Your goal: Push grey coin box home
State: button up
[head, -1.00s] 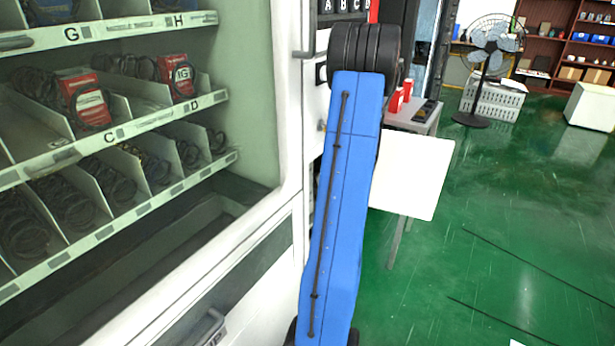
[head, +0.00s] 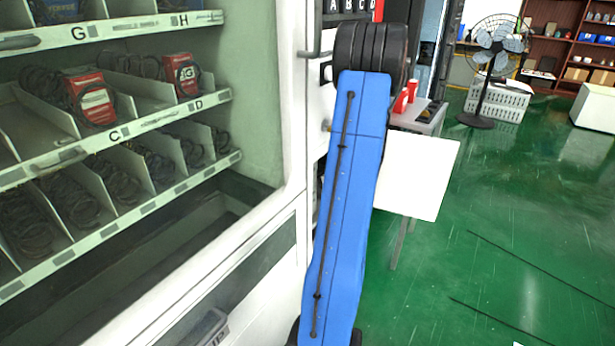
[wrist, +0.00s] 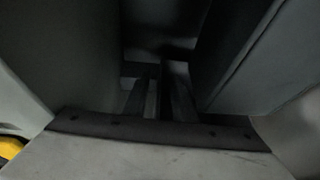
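My gripper (wrist: 162,92) shows in the wrist view as dim, narrow fingers close together in a dark cavity. The poor light hides whether they touch each other. In the head view my blue arm hides the gripper and much of the front of the white vending machine (head: 290,110). I cannot pick out the grey coin box with certainty in either view. I cannot tell whether either belongs to the box, or whether my fingers touch anything.
The machine's shelves (head: 110,135) with red packets fill the left. A white open panel (head: 418,175) stands right of my arm, before a small grey table (head: 432,120) with red items. A fan (head: 490,60) stands behind. The green floor at right is mostly clear.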

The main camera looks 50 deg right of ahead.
jog(key=v, duration=1.6)
jog(key=shift+s+r, duration=0.2)
jog(key=shift+s, duration=0.15)
